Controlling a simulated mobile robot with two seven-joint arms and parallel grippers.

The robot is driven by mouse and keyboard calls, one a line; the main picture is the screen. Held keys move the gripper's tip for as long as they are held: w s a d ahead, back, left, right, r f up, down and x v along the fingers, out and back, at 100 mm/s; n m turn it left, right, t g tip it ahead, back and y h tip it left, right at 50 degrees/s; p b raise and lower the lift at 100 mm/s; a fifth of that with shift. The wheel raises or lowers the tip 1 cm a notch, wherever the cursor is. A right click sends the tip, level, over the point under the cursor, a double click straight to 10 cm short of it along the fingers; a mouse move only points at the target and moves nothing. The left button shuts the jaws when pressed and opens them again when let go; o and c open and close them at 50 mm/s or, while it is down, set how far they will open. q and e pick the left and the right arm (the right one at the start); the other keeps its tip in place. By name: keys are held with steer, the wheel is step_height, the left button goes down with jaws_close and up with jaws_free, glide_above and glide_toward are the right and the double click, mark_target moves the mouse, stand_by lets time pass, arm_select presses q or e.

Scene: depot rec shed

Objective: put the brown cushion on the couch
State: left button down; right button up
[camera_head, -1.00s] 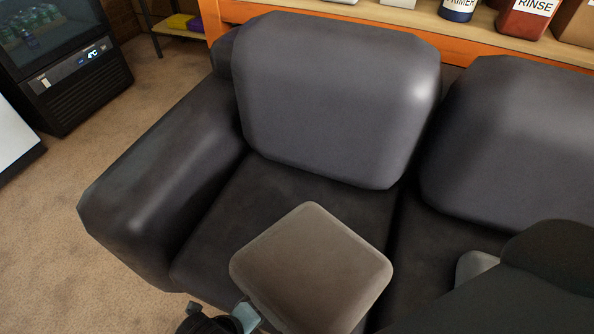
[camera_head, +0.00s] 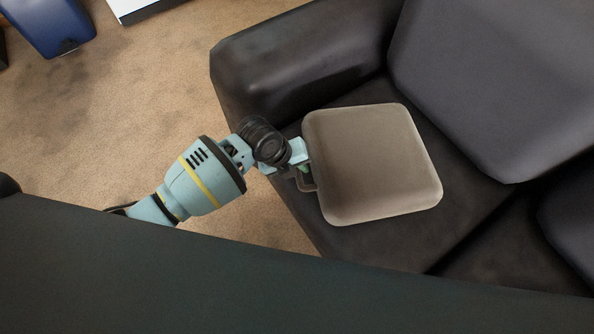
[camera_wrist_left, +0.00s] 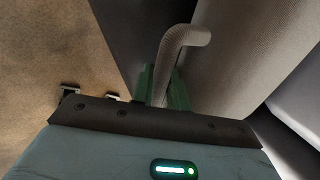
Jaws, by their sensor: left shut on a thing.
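The brown cushion (camera_head: 372,163) is a square grey-brown pad with a handle loop on its left edge. It is over the left seat of the dark couch (camera_head: 300,62); I cannot tell whether it touches the seat. My left gripper (camera_head: 304,171) comes in from the left and is shut on the cushion's handle. In the left wrist view the handle (camera_wrist_left: 181,42) runs down between the green fingers (camera_wrist_left: 162,90), and the cushion (camera_wrist_left: 235,50) fills the upper right. My right gripper is not in view.
The couch's armrest (camera_head: 290,55) stands behind and left of the cushion. A grey back cushion (camera_head: 490,80) is at the right. A blue bin (camera_head: 50,22) and a white-topped object (camera_head: 135,8) stand at the top left. Carpet (camera_head: 120,120) is bare at the left.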

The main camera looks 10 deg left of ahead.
arm_select(q)
steer(key=shift+w+a+f, duration=0.1)
steer(key=shift+w, duration=0.1)
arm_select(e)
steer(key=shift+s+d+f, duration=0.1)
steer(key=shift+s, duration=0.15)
arm_select(q)
step_height(320, 180, down, 4)
steer(key=shift+r+b, duration=0.25)
steer(key=shift+b, duration=0.35)
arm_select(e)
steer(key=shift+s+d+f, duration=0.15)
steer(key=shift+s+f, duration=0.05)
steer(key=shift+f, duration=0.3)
arm_select(q)
steer(key=c, duration=1.4)
jaws_free()
steer(key=shift+r, duration=0.1)
